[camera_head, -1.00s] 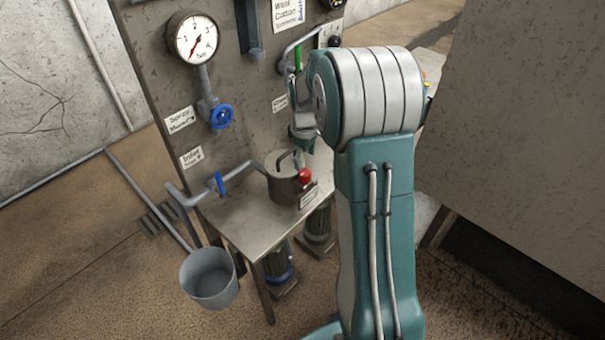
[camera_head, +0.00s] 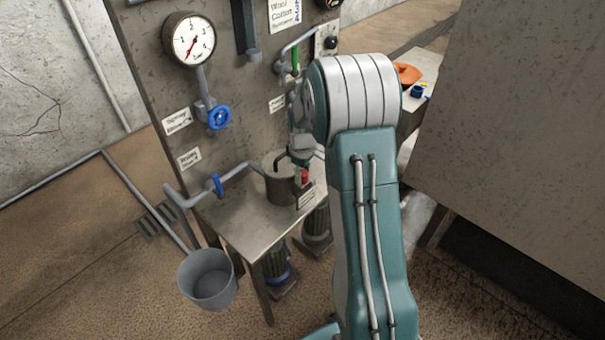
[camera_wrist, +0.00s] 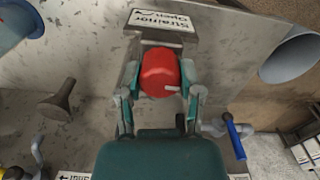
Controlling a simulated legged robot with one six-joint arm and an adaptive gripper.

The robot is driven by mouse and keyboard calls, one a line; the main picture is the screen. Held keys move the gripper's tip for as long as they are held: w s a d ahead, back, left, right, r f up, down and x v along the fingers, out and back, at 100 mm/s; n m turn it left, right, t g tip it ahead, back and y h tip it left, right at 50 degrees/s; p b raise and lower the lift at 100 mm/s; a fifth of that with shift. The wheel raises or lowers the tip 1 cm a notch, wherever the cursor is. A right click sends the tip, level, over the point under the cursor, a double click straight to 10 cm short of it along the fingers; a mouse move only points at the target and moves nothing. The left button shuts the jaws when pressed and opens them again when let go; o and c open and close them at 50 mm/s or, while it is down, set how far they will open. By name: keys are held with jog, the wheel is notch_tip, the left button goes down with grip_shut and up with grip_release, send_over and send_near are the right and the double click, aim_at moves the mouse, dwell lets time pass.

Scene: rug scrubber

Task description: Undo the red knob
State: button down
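The red knob (camera_head: 304,176) sits on the strainer pot (camera_head: 280,190) on the metal table, beside a small label plate. In the wrist view the red knob (camera_wrist: 160,72) lies between the two fingertips of my gripper (camera_wrist: 160,80). The fingers are spread, one on each side of it. A narrow gap seems to show, but contact is hard to tell. The "Strainer Open" label (camera_wrist: 162,20) is just beyond the knob. In the head view my gripper (camera_head: 303,158) is just above the knob, partly hidden behind my arm.
A blue-handled valve (camera_head: 218,184) is on the pipe left of the pot. A blue wheel (camera_head: 219,117) and a gauge (camera_head: 189,39) are on the panel. A large plate (camera_head: 510,120) stands at right.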

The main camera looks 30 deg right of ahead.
jog(key=shift+m, duration=0.3)
jog(key=m, duration=0.4)
jog(key=shift+f, duration=0.1)
jog(key=shift+m, duration=2.1)
jog(key=shift+c, duration=1.3)
grip_release()
notch_tip(320, 180, up, 12)
